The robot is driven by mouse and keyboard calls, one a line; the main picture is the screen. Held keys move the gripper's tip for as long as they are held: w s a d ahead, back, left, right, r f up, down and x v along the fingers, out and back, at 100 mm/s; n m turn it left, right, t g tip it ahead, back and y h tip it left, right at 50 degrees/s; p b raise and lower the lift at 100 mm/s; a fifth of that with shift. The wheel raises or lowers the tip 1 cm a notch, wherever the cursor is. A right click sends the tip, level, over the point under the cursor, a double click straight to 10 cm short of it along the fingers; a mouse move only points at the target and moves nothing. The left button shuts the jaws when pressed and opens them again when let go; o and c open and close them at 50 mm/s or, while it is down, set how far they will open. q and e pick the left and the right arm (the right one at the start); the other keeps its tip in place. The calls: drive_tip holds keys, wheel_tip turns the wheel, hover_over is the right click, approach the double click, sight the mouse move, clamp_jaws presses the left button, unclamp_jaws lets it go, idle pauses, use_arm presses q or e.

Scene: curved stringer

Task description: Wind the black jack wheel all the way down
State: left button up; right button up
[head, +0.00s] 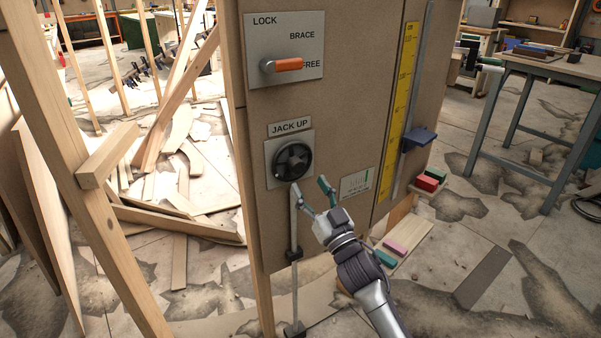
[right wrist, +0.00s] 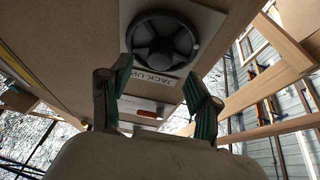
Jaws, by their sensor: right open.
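The black jack wheel (head: 292,161) sits on a grey plate under a "JACK UP" label on the brown panel. My right gripper (head: 310,188) is open just below the wheel, its two fingers apart and pointing up toward it. In the right wrist view the wheel (right wrist: 160,42) shows beyond the open fingertips (right wrist: 164,85), with nothing between them. I cannot tell whether a fingertip touches the plate. A grey rod (head: 294,225) runs down the panel below the wheel. My left gripper does not show.
An orange-handled lever (head: 289,64) on a LOCK/BRACE/FREE plate is above the wheel. Timber studs (head: 85,160) and loose boards crowd the left. A workbench (head: 545,75) stands right.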

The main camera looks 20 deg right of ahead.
sight(299, 170)
drive_tip(key=x, duration=0.4)
drive_tip(key=shift+w+a+r, duration=0.1)
drive_tip(key=shift+w, duration=0.15)
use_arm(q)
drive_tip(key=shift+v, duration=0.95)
use_arm(e)
drive_tip(key=shift+w+a+r, duration=0.1)
drive_tip(key=shift+w+r, duration=0.15)
drive_tip(key=shift+w, duration=0.3)
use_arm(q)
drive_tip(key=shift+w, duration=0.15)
use_arm(e)
drive_tip(key=c, duration=1.2)
